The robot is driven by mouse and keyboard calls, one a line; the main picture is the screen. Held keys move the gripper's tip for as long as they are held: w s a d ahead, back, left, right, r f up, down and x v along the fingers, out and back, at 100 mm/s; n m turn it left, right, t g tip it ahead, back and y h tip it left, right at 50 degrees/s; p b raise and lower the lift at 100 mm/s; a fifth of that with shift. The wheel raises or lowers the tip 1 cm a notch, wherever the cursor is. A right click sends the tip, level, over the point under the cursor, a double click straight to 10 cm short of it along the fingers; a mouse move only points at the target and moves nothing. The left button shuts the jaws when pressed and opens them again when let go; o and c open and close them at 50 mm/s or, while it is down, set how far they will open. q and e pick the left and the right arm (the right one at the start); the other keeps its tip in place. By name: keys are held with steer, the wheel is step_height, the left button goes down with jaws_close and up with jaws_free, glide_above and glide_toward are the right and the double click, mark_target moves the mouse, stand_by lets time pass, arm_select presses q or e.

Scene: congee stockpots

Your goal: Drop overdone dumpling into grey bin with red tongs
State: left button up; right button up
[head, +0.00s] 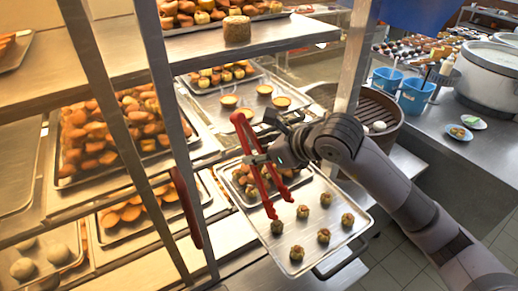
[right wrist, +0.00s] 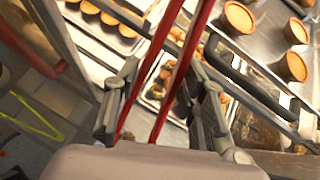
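The red tongs (head: 246,135) are in my right gripper (head: 277,138), with their tips pointing down over the near tray. In the right wrist view the two red arms (right wrist: 186,62) run between the fingers of my gripper (right wrist: 163,85), which hold them. Several small browned dumplings (head: 323,236) sit apart on the metal tray (head: 346,232); one tong tip shows close to a dumpling, and I cannot tell if they touch. Nothing is between the tips that I can make out. Which dumpling is overdone is unclear. I see no grey bin. My left gripper is not in view.
A metal rack (head: 165,90) with trays of pastries stands on the left, its posts close to the tongs. A tray of tarts (head: 264,90) lies behind. A round steamer (head: 372,115) and a counter with blue cups (head: 416,92) are at right. Tiled floor shows lower right.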

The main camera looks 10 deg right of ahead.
step_height(320, 180, down, 9)
steer(key=b, duration=0.5)
steer(key=shift+r, duration=0.15)
steer(key=shift+o, duration=0.2)
jaws_close()
step_height(320, 180, up, 12)
steer(key=p, duration=0.6)
stand_by(0.4)
